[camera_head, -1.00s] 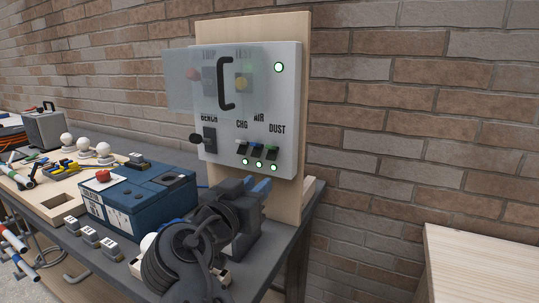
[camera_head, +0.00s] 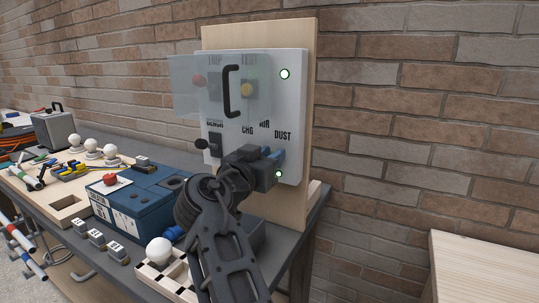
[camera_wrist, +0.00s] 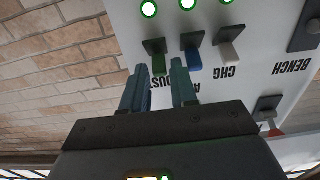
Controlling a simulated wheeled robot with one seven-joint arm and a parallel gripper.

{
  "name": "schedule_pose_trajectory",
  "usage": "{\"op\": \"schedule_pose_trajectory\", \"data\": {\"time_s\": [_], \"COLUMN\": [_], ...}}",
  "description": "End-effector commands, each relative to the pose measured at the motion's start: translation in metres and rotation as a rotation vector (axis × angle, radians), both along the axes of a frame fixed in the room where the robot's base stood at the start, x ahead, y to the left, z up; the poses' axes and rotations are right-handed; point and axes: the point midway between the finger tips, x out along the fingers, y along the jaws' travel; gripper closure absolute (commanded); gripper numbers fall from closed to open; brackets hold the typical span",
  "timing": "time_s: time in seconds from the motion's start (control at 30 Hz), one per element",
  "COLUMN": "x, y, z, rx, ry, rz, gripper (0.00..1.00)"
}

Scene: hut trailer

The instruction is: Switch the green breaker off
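The green breaker (camera_wrist: 158,62) shows in the wrist view as a small lever on the white panel (camera_head: 294,110), at the DUST label. In the head view my gripper hides it. My gripper (camera_head: 272,154) is in front of the lower right of the panel. In the wrist view its two blue fingers (camera_wrist: 159,70) are apart, with the green lever between their tips. I cannot tell whether either finger touches it. The blue breaker (camera_wrist: 192,60) is close beside the right finger, and the white breaker (camera_wrist: 228,44) is farther right.
Lit green lamps (camera_wrist: 148,9) sit beside the breakers. A clear cover with a black handle (camera_head: 228,91) and a black BENCH switch (camera_head: 214,144) are on the panel. A blue battery box (camera_head: 145,195) and white bulbs stand on the bench to the left.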

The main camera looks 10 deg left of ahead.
Motion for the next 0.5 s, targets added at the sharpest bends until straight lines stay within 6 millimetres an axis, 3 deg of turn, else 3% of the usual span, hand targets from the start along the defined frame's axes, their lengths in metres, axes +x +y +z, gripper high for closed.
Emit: {"op": "schedule_pose_trajectory", "data": {"time_s": [0.17,0.5], "x": [0.0,-0.0002], "y": [0.0,0.0002], "z": [-0.0002,-0.0002], "rx": [0.0,0.0], "ry": [0.0,0.0], "rz": [0.0,0.0], "gripper": [0.72,1.0]}}
